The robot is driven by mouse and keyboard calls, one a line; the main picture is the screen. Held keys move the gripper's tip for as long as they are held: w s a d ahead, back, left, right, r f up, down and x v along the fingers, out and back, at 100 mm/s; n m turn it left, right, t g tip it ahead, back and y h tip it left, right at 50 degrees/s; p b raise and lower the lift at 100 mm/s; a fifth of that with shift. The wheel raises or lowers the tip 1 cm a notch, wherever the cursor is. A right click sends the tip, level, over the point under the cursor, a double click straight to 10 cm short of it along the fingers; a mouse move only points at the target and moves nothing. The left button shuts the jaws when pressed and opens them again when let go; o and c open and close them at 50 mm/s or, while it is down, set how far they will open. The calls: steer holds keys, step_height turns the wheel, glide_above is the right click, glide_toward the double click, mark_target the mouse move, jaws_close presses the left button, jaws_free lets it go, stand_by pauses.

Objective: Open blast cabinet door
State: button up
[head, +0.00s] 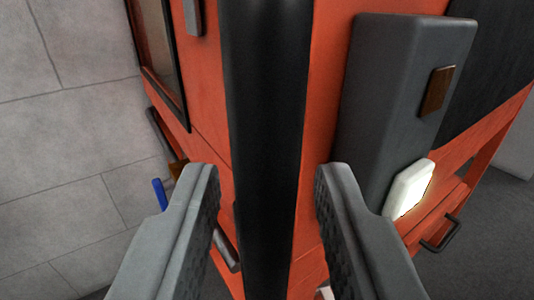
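The orange blast cabinet (333,60) fills the middle of the head view, seen close up at a corner. A thick black upright bar (268,90) runs from top to bottom in front of it. I cannot tell whether this bar is the door's handle or a corner post. My gripper (266,175) is open, with one finger on each side of the bar. Orange shows between each fingertip and the bar, so no contact is visible. The door's outline and any gap along it cannot be made out.
A dark grey box (385,110) with a brown patch (437,90) and a glowing white block (409,189) are right of my gripper. A dark handle (441,235) sticks out lower right. A dark-framed window (158,45) is upper left. A grey block wall (70,140) stands left.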

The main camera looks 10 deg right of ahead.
steer(key=shift+w, duration=0.2)
jaws_close()
